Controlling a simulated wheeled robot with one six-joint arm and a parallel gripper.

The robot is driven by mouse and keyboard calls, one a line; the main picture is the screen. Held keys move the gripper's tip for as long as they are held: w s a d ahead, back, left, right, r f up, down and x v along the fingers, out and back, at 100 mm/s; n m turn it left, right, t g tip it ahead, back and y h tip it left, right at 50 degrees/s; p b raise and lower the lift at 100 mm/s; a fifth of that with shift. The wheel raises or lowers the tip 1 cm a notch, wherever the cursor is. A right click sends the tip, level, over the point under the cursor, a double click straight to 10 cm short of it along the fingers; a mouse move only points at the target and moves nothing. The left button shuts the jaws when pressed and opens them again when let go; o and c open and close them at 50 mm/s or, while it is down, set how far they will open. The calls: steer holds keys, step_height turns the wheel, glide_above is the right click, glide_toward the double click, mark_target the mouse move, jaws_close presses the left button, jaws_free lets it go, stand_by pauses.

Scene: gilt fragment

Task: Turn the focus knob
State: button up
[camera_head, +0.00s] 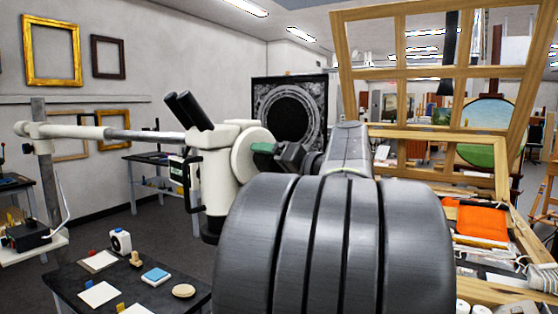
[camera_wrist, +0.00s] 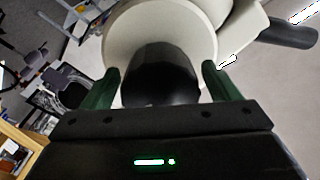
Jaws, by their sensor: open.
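A white stereo microscope (camera_head: 222,170) with dark eyepieces hangs from a horizontal arm in the head view. Its focus knob, a black cylinder (camera_wrist: 160,78) on a round white housing (camera_wrist: 160,28), shows in the wrist view. My gripper (camera_wrist: 160,68) is open, with one green finger on each side of the knob. The fingertips reach beside the knob, close to its sides; I cannot tell whether they touch it. In the head view, my gripper (camera_head: 264,148) is at the housing's right side, with the knob not clearly visible.
A dark table (camera_head: 125,285) with small pads and blocks stands below the microscope. A wooden frame rack (camera_head: 433,72) and a bench with an orange cloth (camera_head: 482,221) are at right. My arm covers the lower middle. Open floor shows at left.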

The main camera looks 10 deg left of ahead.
steer(key=c, duration=1)
steer(key=shift+m+p, duration=0.3)
steer(key=shift+m, duration=2.5)
steer(key=o, duration=1)
